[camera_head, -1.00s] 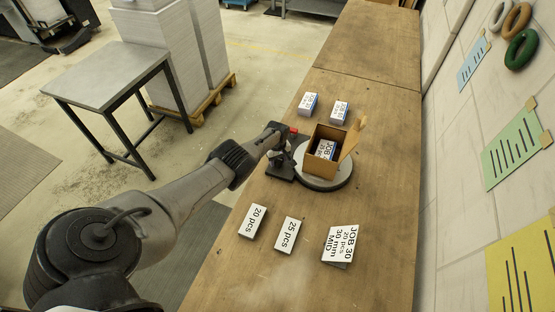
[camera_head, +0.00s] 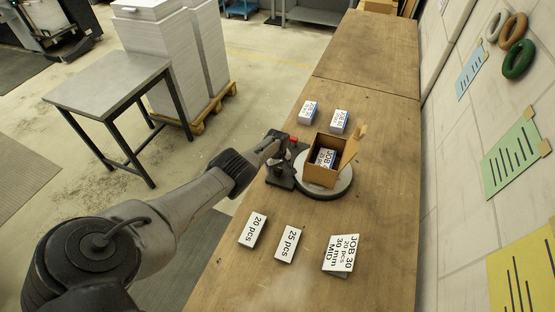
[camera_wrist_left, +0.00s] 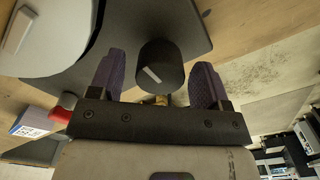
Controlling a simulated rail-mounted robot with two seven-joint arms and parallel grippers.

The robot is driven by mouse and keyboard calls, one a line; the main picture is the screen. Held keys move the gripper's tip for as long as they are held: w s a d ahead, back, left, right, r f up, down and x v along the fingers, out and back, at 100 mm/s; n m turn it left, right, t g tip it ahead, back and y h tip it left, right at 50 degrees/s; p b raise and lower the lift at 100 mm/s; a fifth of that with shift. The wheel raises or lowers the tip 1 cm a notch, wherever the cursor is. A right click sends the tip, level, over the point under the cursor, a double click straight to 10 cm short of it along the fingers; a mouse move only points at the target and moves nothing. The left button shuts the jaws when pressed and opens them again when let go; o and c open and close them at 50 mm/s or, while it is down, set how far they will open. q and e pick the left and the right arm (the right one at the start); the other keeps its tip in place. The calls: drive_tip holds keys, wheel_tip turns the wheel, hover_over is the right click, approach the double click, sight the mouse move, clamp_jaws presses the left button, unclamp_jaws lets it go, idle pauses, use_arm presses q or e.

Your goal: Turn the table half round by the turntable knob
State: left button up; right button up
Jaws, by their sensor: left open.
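The turntable (camera_head: 341,187) is a round pale plate on the wooden bench, with an open brown cardboard box (camera_head: 320,174) on it. The box holds a labelled pack, and one flap stands out to the right. The dark turntable knob (camera_wrist_left: 161,67) has a white pointer line and shows in the left wrist view on a dark base plate (camera_wrist_left: 190,22). My left gripper (camera_wrist_left: 157,72) is open, with its purple fingers on either side of the knob and gaps visible. In the head view my left gripper (camera_head: 282,152) is over the dark base left of the plate, hiding the knob. My right gripper is not in view.
Two small packs (camera_head: 308,112) (camera_head: 339,122) lie beyond the turntable. Cards marked 20 pcs (camera_head: 252,230), 25 pcs (camera_head: 287,243) and JOB 30 (camera_head: 340,253) lie nearer. A red part (camera_wrist_left: 64,108) is close by the gripper. The bench's far end is clear.

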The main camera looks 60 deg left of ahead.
use_arm(q)
wheel_tip(320, 180, up, 14)
drive_tip(key=p, duration=0.9)
drive_tip(key=shift+f+p, duration=0.25)
drive_tip(key=shift+p, duration=0.05)
